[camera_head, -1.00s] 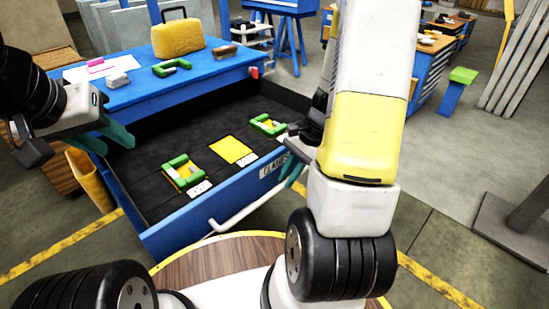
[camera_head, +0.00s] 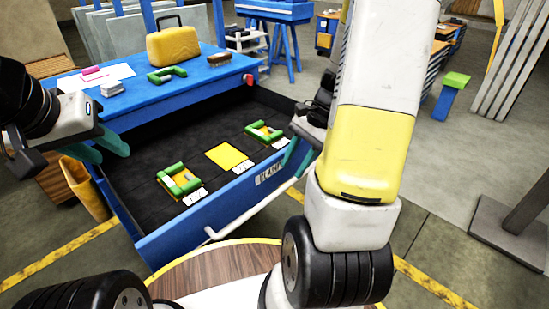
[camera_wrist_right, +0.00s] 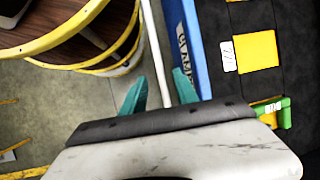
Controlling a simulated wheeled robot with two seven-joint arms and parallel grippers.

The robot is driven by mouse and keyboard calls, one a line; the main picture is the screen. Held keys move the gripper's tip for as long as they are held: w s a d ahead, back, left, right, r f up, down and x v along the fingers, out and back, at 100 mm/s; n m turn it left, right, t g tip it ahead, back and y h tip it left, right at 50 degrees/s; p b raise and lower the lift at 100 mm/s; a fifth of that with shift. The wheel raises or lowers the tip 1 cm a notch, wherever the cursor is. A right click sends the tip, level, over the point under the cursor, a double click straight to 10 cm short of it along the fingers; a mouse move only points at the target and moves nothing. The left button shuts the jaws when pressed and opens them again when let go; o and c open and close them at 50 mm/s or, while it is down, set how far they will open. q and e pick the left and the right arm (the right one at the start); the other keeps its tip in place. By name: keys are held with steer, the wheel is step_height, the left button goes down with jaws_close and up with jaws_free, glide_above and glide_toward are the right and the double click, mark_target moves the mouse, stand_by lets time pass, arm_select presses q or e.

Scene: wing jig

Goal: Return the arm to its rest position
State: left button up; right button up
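My right arm crosses the head view from the top right. Its gripper (camera_head: 296,158) is partly hidden by the arm, near the right end of the open drawer's front. In the right wrist view, the teal fingers (camera_wrist_right: 158,88) are apart with nothing gripped. The white drawer handle (camera_wrist_right: 155,40) runs between them in the picture; I cannot tell whether the fingers surround it. My left gripper (camera_head: 102,150) is open and empty over the drawer's left side. The blue drawer (camera_head: 190,222) holds two green clamps (camera_head: 178,179) (camera_head: 264,132) and a bare yellow patch (camera_head: 226,157).
On the blue bench top (camera_head: 135,108) are a yellow case (camera_head: 174,46), a third green clamp (camera_head: 167,74), a brown block (camera_head: 219,59) and papers (camera_head: 98,77). A round wooden surface (camera_head: 215,278) is close below. The floor at right is open, with a grey stand (camera_head: 500,235).

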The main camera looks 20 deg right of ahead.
steer(key=shift+d+r, duration=0.15)
steer(key=shift+r, duration=0.2)
steer(key=shift+r, duration=0.1)
steer(key=s+a+r+n+t+h, duration=0.1)
steer(key=s+a+r+n+t, duration=0.1)
steer(key=r, duration=0.4)
steer(key=s+a+r+n+t+h, duration=0.1)
steer(key=s+a+r+n+t, duration=0.1)
steer(key=a+r+n, duration=0.3)
steer(key=s+a+r+n+t, duration=0.2)
steer(key=s+a+r+n, duration=0.1)
steer(key=r, duration=0.4)
steer(key=s+n, duration=0.1)
steer(key=n, duration=0.1)
steer(key=shift+a+r+n+h, duration=0.15)
steer(key=shift+r+n+h, duration=0.15)
steer(key=shift+r+h, duration=0.1)
